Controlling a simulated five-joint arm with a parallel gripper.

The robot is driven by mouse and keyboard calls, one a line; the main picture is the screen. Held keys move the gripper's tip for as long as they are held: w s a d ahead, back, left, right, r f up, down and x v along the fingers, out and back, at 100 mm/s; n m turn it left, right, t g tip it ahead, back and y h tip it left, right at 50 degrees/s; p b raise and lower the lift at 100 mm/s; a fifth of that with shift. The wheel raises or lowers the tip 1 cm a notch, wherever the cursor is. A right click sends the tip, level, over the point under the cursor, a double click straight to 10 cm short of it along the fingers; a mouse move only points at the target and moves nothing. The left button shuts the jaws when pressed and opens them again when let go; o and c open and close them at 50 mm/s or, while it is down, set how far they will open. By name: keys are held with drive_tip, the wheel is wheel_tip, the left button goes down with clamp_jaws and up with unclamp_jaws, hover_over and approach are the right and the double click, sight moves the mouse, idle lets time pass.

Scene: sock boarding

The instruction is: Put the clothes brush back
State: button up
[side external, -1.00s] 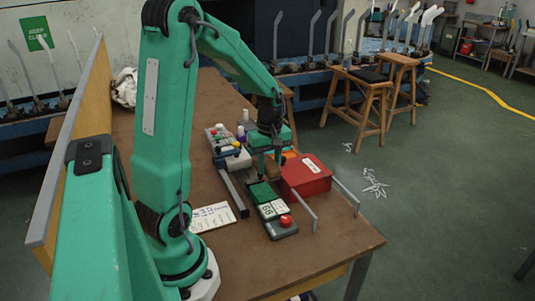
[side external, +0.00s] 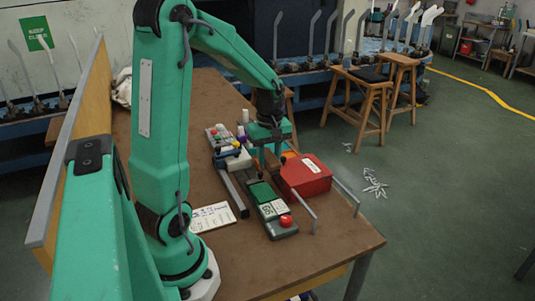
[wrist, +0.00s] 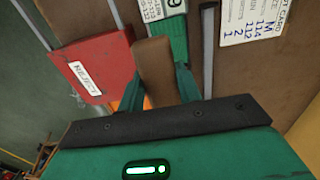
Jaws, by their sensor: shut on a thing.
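The clothes brush shows in the wrist view as a brown wooden block (wrist: 154,68) between my gripper's green fingers (wrist: 160,88). My gripper (side external: 270,156) is shut on it, over the table just left of the red box. In the side external view the brush is small and hard to make out between the fingers. Its bristles cannot be seen. I cannot tell how far the brush is above the table.
A red box (side external: 306,176) labelled REJECT stands close on the right. A device with a green pad (side external: 262,192) and red button (side external: 286,221) lies in front. A dark rail (side external: 231,190), a white card (side external: 212,216) and an orange item (wrist: 131,97) are nearby. The table's front is clear.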

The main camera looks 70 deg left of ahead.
sight(272, 151)
wheel_tip(272, 151, up, 5)
drive_tip(key=shift+f, duration=0.15)
drive_tip(key=shift+w+a, duration=6.3)
drive_tip(key=shift+a, duration=1.85)
drive_tip(key=shift+f, duration=6.1)
drive_tip(key=shift+f, duration=0.1)
drive_tip(key=shift+f, duration=1.9)
